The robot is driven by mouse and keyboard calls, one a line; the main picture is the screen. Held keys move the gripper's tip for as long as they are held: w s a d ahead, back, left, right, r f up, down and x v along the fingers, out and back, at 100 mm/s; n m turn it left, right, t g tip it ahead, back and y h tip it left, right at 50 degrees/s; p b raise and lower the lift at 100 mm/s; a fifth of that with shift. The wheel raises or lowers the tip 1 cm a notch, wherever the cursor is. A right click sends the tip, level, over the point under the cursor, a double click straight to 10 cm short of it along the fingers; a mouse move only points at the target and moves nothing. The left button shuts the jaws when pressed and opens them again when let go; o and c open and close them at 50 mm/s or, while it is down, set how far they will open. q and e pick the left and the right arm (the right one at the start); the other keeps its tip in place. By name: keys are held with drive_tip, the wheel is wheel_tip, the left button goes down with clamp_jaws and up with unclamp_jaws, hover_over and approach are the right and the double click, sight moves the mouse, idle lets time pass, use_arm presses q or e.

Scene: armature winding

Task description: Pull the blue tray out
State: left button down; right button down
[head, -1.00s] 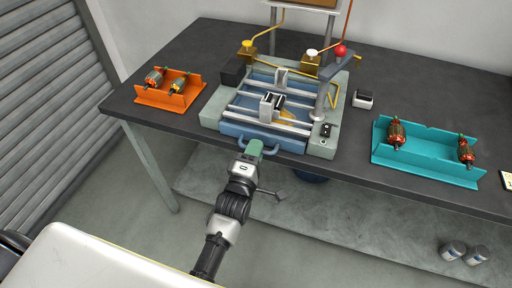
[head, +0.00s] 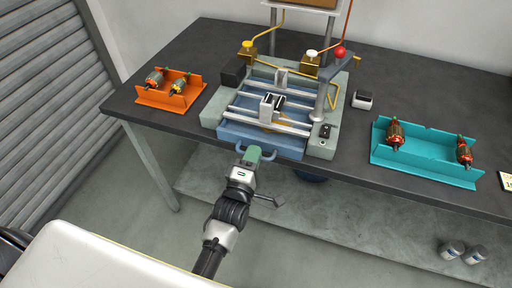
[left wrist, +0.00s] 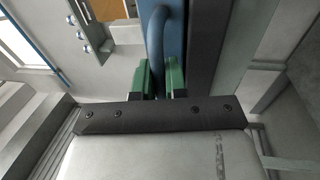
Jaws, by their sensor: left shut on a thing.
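The blue tray (head: 262,139) sits low in the grey winding machine (head: 210,112) on the dark table, its front panel sticking out past the machine's front edge. A curved blue handle (head: 270,152) is on that front. My left gripper (head: 252,154) has green fingers and is at the handle in the head view. In the left wrist view the green fingers (left wrist: 160,78) are shut on the blue handle (left wrist: 156,40), one on each side of the bar. The blue tray front (left wrist: 174,30) stands just beyond it. My right gripper is not in view.
An orange holder (head: 165,100) with two armatures stands at the left of the table, and a teal holder (head: 425,165) with two armatures at the right. A small black-and-white box (head: 362,99) lies beside the machine. The floor in front of the table is open.

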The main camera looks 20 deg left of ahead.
use_arm(q)
drive_tip(key=s+p, duration=0.5)
drive_tip(key=s, duration=1.4)
drive_tip(key=shift+s+a, duration=0.3)
drive_tip(key=shift+a, duration=0.05)
drive_tip(key=c, duration=1.5)
unclamp_jaws()
drive_tip(key=shift+o, duration=0.2)
drive_tip(key=s+f+b, duration=0.2)
drive_tip(key=s, duration=0.8)
drive_tip(key=shift+s+a, duration=0.15)
drive_tip(key=shift+s, duration=0.15)
drive_tip(key=shift+f, duration=0.15)
